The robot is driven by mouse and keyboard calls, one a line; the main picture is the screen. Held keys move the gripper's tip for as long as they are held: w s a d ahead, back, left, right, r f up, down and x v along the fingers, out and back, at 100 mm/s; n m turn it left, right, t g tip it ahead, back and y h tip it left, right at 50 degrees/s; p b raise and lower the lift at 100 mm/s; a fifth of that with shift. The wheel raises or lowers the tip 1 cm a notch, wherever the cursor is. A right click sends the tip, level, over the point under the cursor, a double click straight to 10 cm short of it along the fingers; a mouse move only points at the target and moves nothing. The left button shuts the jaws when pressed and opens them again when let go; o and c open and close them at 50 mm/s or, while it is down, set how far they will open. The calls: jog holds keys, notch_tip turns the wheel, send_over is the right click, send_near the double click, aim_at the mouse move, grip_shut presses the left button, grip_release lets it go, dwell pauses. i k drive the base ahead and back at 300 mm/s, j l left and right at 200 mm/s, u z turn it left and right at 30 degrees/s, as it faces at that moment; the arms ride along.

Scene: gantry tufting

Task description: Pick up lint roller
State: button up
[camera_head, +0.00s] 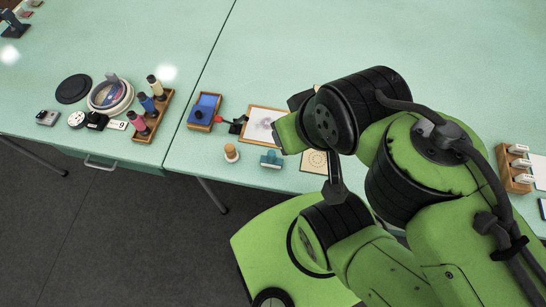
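I cannot make out for certain which item is the lint roller. A small teal piece with a bar-like top (271,158) lies near the table's front edge, just left of my arm; it is too small to tell whether it is a roller. My gripper (286,132) is at the end of my green and black arm, over the front part of the right table, beside a framed sheet. Its fingertips are hidden or not clear, so I cannot see whether it is open or holds anything. My arm hides part of the table behind it.
A wooden-handled stamp (231,153), a blue pad in a wooden tray (203,110) and a wooden-framed sheet (262,127) lie nearby. Another rack (515,170) stands at right. The tables' back areas are mostly clear.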

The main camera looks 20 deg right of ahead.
aim_at(271, 160)
jog(key=i+j+z, duration=0.1)
jog(key=j, duration=0.65)
jog(key=j+z, duration=0.1)
jog(key=j, duration=0.6)
jog(key=i, duration=0.05)
